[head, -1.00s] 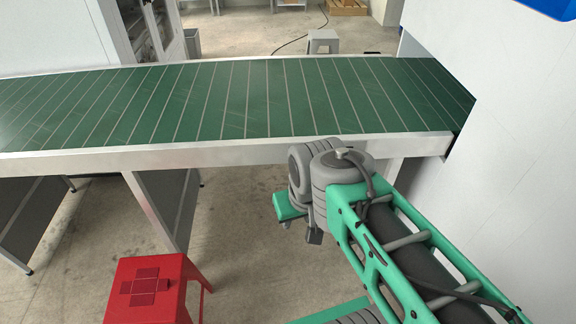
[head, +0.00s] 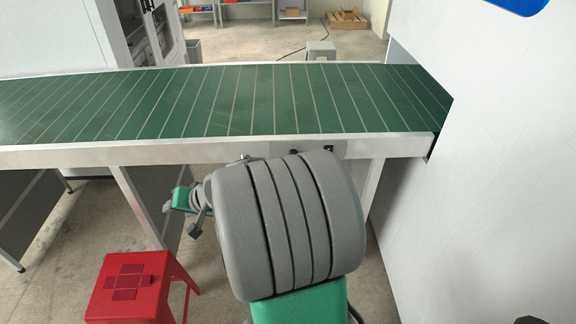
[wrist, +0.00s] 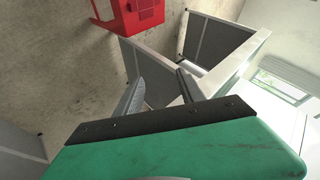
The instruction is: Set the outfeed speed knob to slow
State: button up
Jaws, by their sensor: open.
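The green outfeed conveyor (head: 230,100) crosses the head view, with a pale metal front rail (head: 130,155). A small dark knob-like part (head: 294,152) shows on that rail, partly behind my arm, with a small marked panel (head: 328,149) to its right. They are too small for me to read a setting. My gripper (head: 182,218) is below and left of them, in front of the rail, touching nothing. In the wrist view my gripper (wrist: 160,88) is open, its two dark fingers apart with nothing between them. No knob shows in the wrist view.
A red stool (head: 135,285) stands on the floor at lower left; it also shows in the wrist view (wrist: 135,12). Conveyor legs (head: 140,205) stand behind my gripper. A white machine wall (head: 490,180) closes off the right side. A grey stool (head: 321,50) stands beyond the belt.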

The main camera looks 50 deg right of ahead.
jog(key=d+f+m+t+h+b, duration=0.25)
jog(key=d+m+t+h, duration=0.25)
jog(key=d+m, duration=0.9)
jog(key=s+d+f+m+g+h, duration=0.1)
jog(key=s+d+m+h, duration=0.5)
jog(key=d, duration=0.4)
jog(key=s+d+f+m+h, duration=0.1)
jog(key=s+d+m+h, duration=0.35)
jog(key=s+d, duration=0.4)
jog(key=p+x, duration=0.2)
jog(key=x, duration=0.6)
jog(key=shift+y, duration=0.35)
jog(key=shift+w+a+f, duration=0.1)
jog(key=shift+w, duration=0.05)
jog(key=shift+c, duration=0.3)
grip_shut()
